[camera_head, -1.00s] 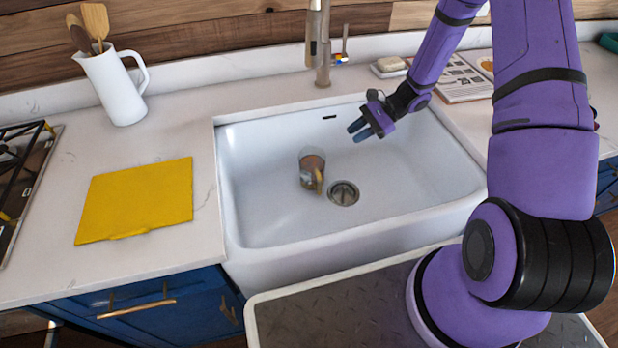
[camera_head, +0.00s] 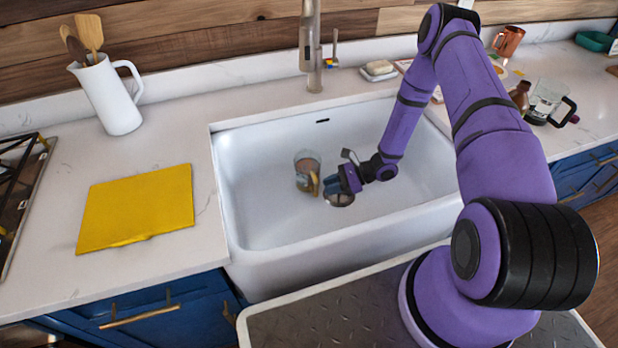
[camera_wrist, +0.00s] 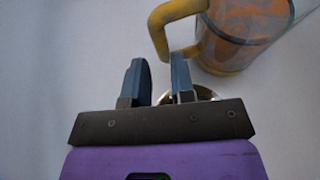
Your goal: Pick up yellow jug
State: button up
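The jug (camera_head: 304,172) stands in the white sink, left of the drain. Its body is see-through with brownish-orange colouring, and its yellow handle (camera_head: 313,184) faces right towards my gripper. My gripper (camera_head: 331,185) is low in the sink, just right of the handle. In the wrist view the jug (camera_wrist: 243,30) is at the upper right, with its handle curving just beyond the fingertips. My gripper (camera_wrist: 158,62) has its two blue fingers apart, with a gap between them. Nothing is visibly held. I cannot tell whether the right finger touches the handle.
The sink (camera_head: 260,262) walls surround the jug and my gripper. The faucet (camera_head: 311,50) rises behind. A yellow mat (camera_head: 138,205) and a white pitcher of utensils (camera_head: 108,97) are on the left counter. A glass carafe (camera_head: 545,100) stands on the right counter.

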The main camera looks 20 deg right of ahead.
aim_at(310, 177)
jog(key=shift+x, duration=3.45)
jog(key=shift+w, duration=0.15)
grip_shut()
